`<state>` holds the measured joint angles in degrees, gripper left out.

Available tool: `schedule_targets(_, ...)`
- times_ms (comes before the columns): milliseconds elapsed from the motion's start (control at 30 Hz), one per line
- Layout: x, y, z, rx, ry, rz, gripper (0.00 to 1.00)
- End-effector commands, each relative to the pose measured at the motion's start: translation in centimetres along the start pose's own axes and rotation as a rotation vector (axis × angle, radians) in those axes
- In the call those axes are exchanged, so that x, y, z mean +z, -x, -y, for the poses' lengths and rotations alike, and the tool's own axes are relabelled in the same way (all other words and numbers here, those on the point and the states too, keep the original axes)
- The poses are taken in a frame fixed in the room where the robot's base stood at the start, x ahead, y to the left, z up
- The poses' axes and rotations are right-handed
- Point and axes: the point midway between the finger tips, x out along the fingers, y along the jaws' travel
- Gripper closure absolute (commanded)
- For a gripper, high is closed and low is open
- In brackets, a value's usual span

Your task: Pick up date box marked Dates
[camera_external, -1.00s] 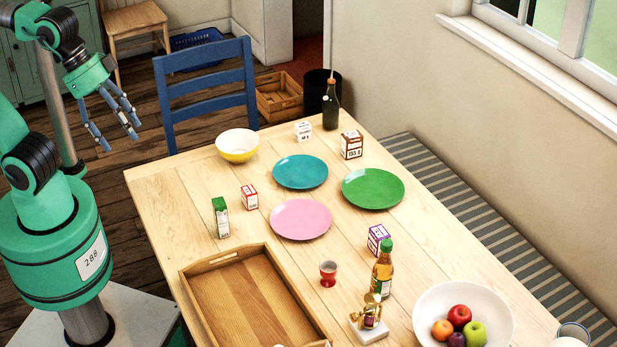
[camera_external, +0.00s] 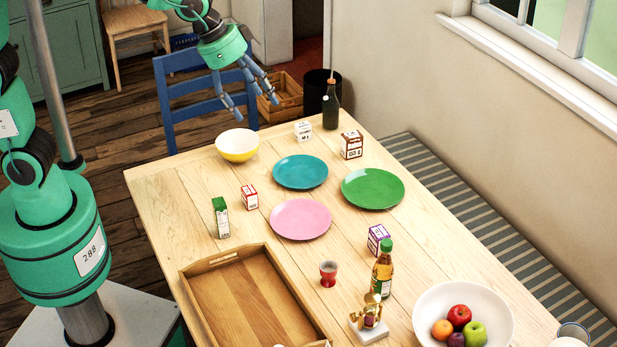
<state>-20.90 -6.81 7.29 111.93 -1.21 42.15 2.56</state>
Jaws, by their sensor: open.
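Several small boxes stand on the table, and I cannot read the word Dates on any of them. A brown and white box (camera_external: 351,145) and a white box (camera_external: 303,131) stand near the far end. A red and white box (camera_external: 250,197) and a green carton (camera_external: 220,217) stand to the left of the pink plate. A purple and white box (camera_external: 379,238) stands to the right of it. My gripper (camera_external: 254,106) is open and empty, fingers pointing down, in the air at the far end, in front of the blue chair in the picture.
A dark bottle (camera_external: 331,108) stands by the brown box. A yellow bowl (camera_external: 237,145), teal plate (camera_external: 300,171), green plate (camera_external: 373,188) and pink plate (camera_external: 300,219) lie around the boxes. A wooden tray (camera_external: 223,258), amber bottle (camera_external: 382,270) and fruit bowl (camera_external: 488,295) are nearer.

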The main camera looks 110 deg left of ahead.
Motion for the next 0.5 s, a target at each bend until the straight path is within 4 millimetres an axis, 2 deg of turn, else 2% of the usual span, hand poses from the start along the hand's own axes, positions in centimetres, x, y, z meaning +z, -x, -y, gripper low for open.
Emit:
schedule_targets(200, -4.5, -4.9, 5.1, -0.028, 0.061, 0.012, 0.28)
schedule_targets(500, -8.7, -12.4, 13.1, -0.064, 0.140, 0.025, 0.28)
